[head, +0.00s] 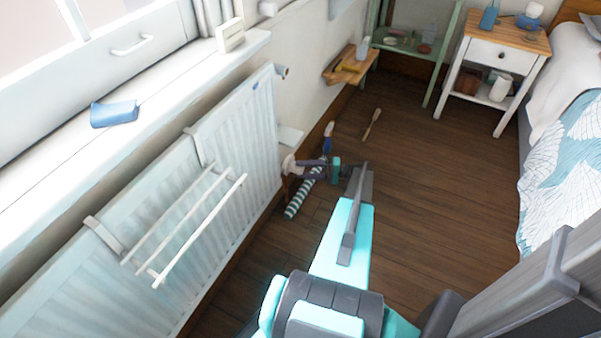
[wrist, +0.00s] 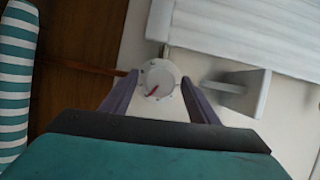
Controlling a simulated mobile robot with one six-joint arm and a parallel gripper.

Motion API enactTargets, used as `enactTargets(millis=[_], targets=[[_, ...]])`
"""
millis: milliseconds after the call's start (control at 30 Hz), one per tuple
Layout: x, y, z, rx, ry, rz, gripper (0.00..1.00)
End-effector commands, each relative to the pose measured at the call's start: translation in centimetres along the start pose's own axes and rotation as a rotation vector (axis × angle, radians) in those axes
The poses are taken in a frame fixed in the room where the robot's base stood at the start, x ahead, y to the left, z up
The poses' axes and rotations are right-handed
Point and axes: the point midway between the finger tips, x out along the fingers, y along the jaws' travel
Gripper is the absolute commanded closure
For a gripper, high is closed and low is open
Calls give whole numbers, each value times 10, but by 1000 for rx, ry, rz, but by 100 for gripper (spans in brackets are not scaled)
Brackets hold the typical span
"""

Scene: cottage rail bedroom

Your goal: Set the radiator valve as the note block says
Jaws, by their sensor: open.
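The radiator valve (wrist: 158,79) is a round white dial with a red pointer and small marks around it. In the wrist view the pointer slants down and to the left; the marks are too small to read. My gripper (wrist: 160,97) is open, with one purple finger on each side of the dial; I cannot tell whether they touch it. In the head view my gripper (head: 298,166) is low at the right end of the white radiator (head: 232,135), and the valve is hard to make out there. A cream block (head: 230,35) on the windowsill may be the note block; its writing is unreadable.
A white drying rack (head: 190,230) hangs on the radiator. A striped roll (head: 305,190) lies on the floor close to my gripper, with a wooden brush-like item (head: 372,123) beyond. A blue item (head: 114,114) sits on the sill. The middle wooden floor is clear.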

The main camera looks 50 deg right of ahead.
Motion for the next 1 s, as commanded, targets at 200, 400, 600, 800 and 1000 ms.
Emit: enactTargets(millis=[200, 400, 600, 800, 1000], targets=[[-29, -1, -1, 0, 2, 0, 45], [-61, 0, 0, 0, 0, 0, 45], [-93, 1, 1, -1, 0, 0, 45], [-117, 3, 3, 0, -1, 0, 45], [-128, 1, 3, 0, -2, -1, 45]])
